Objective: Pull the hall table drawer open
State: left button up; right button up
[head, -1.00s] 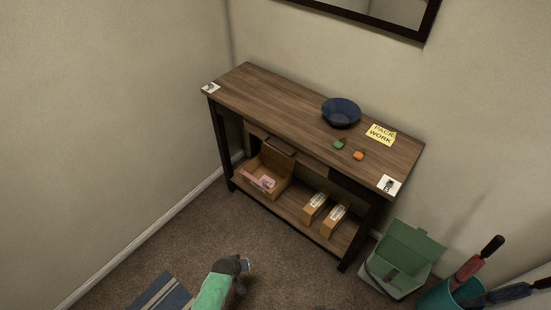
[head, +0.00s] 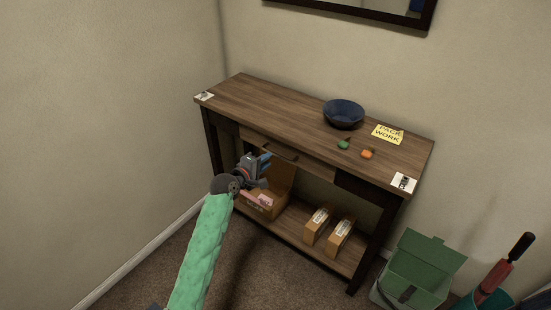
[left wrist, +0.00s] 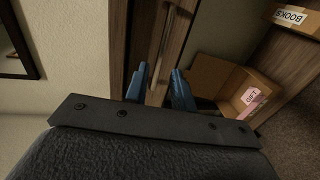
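The wooden hall table (head: 285,107) stands against the wall with its drawer (head: 315,163) in the front, under the top. The drawer looks shut. Its dark bar handle (head: 284,153) also shows in the left wrist view (left wrist: 160,42), running up the picture just beyond the fingers. My left gripper (head: 265,161) is in front of the drawer, just left of and below the handle. In the left wrist view the blue fingers of this gripper (left wrist: 157,82) are apart with nothing between them, and the handle lies ahead of the gap. My right gripper is not in view.
An open cardboard box (head: 262,205) and two small boxes (head: 316,226) sit on the lower shelf. A blue bowl (head: 344,113), a yellow note (head: 388,133) and small green and orange items are on the top. A green bin (head: 420,268) stands at the right.

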aim_at(276, 154)
pick_arm(q)
jog(key=x, duration=0.6)
jog(key=shift+w+d+f, duration=0.1)
jog(key=shift+w+d, duration=0.05)
jog(key=shift+w, duration=0.05)
grip_shut()
